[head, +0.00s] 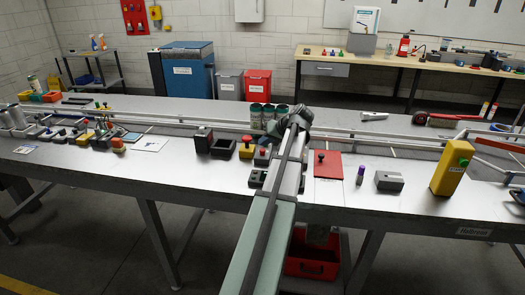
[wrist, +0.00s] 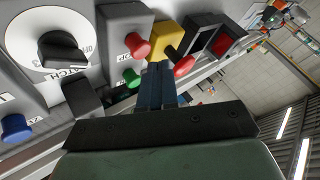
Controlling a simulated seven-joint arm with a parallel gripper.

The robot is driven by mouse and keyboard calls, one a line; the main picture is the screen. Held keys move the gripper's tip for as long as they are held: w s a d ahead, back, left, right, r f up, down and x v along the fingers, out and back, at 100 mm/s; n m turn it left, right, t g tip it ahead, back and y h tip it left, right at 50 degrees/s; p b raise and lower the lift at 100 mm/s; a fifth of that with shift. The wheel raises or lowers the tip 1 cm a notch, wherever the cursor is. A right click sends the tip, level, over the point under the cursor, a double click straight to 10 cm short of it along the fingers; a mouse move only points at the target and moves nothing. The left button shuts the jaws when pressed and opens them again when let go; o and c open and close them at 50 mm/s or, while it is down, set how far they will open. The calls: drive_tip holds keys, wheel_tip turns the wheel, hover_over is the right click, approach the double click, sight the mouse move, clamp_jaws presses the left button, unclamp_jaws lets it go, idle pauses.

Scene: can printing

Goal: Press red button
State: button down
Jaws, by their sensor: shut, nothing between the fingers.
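In the wrist view my gripper (wrist: 157,70) is shut and empty, its dark fingers together. A red button (wrist: 137,46) on a grey box is just left of the fingertips. A second red button (wrist: 183,66), by a yellow box (wrist: 166,38), is just right of them. Whether the fingers touch either is unclear. A green button (wrist: 131,77) sits below the first red one. In the head view a red-topped button (head: 248,140) on a yellow box and a red button (head: 263,153) on a grey box stand left of my arm. The fingertips are hidden there.
A black rotary knob (wrist: 62,50) and a blue button (wrist: 14,127) are at the left of the wrist view. Green cans (head: 268,113) stand behind the boxes. A red plate (head: 327,170) and a yellow post (head: 451,168) are on the bench to the right.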

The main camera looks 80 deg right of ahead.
drive_tip(key=shift+r, duration=0.1)
drive_tip(key=shift+r, duration=2.4)
